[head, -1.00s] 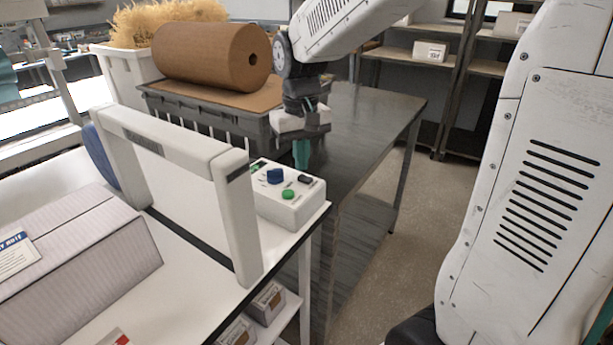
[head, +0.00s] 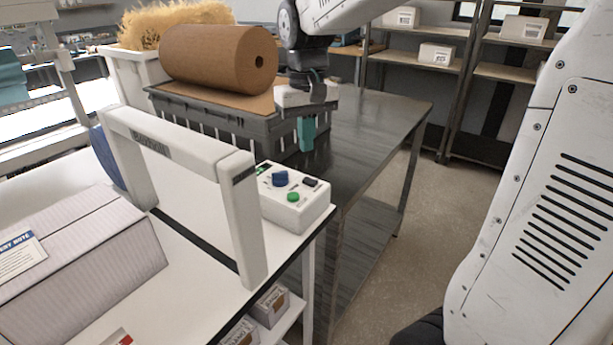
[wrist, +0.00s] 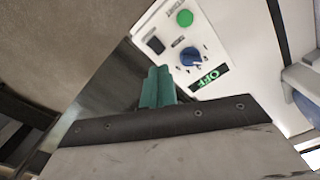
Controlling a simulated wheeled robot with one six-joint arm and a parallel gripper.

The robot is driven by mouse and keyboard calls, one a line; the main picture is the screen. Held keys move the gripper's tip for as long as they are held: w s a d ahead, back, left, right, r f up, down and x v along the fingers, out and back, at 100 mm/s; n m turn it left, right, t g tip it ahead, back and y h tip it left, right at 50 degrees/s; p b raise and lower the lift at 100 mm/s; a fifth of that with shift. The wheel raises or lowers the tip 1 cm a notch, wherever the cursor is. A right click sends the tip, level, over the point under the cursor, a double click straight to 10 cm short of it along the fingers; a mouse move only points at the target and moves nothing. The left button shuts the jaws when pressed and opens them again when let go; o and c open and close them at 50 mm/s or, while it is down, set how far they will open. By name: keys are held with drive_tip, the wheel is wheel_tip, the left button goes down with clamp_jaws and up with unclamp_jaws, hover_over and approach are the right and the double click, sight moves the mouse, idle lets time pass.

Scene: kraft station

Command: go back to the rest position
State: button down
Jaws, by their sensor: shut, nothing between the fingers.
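My gripper (head: 306,133) hangs from my arm in the head view, with its green fingers pointing down over the near end of the dark metal table (head: 372,122). The fingers are together and hold nothing. They are behind the control box (head: 296,208) and apart from it. In the wrist view the green fingers (wrist: 157,88) show closed, with the control box (wrist: 185,50) beyond them. The box has a green button, a blue knob and a dark switch.
A white arch (head: 180,150) stands on the white table beside a grey carton (head: 80,265). A brown paper roll (head: 218,58) lies on a grey crate (head: 215,118) left of my gripper. Shelves (head: 425,65) stand at the back. Floor shows at the right.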

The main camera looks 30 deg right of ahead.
drive_tip(key=shift+s+f, duration=0.15)
drive_tip(key=shift+g, duration=0.3)
drive_tip(key=s, duration=0.1)
drive_tip(key=s+f, duration=0.1)
drive_tip(key=s, duration=0.2)
drive_tip(key=shift+a+f, duration=0.15)
drive_tip(key=shift+f, duration=0.1)
drive_tip(key=s+a+t, duration=0.1)
drive_tip(key=s+t, duration=0.1)
drive_tip(key=s, duration=1.6)
drive_tip(key=shift+s+a+f+n, duration=0.3)
drive_tip(key=shift+s+a+f, duration=0.05)
drive_tip(key=shift+s+f, duration=0.1)
